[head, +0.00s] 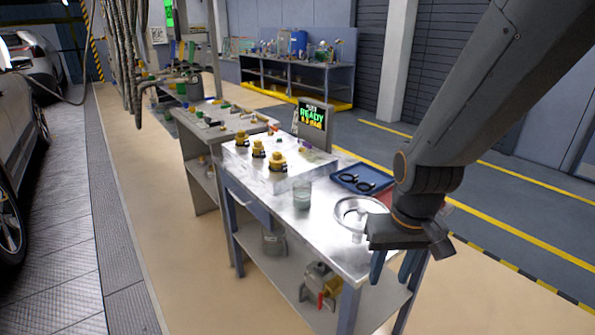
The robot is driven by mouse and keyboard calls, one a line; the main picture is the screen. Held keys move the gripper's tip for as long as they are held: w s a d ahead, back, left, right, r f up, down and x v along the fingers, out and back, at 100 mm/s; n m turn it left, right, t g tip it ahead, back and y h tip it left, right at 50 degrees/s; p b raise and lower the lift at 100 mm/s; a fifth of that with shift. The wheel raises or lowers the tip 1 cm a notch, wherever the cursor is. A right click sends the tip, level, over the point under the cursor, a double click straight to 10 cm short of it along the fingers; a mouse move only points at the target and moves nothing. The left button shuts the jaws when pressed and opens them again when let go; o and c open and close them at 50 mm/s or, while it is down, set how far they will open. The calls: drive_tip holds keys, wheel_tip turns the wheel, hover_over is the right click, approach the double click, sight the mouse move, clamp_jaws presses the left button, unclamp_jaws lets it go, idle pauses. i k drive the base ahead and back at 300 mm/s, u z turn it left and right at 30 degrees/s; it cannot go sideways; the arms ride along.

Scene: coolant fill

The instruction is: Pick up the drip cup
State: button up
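A small translucent greenish cup (302,195), which looks like the drip cup, stands upright on the metal workbench (325,226), left of its middle. My gripper (396,268) points down at the bench's right end, to the right of the cup and well apart from it. Its two blue fingers are spread with nothing visible between them. My gripper's body covers part of a round metal ring or dish (345,211) on the bench.
Several brass fittings (277,161) stand on a raised block behind the cup. A blue tray (343,181) with dark rings lies to the right. A small screen (312,117) stands at the back. The lower shelf holds a fitting with a red handle (320,284).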

sight(302, 194)
drive_tip(key=z, duration=0.2)
drive_tip(key=k, duration=0.6)
drive_tip(key=z, duration=0.65)
drive_tip(key=k, duration=0.6)
drive_tip(key=u, duration=0.45)
drive_tip(key=i, duration=1.7)
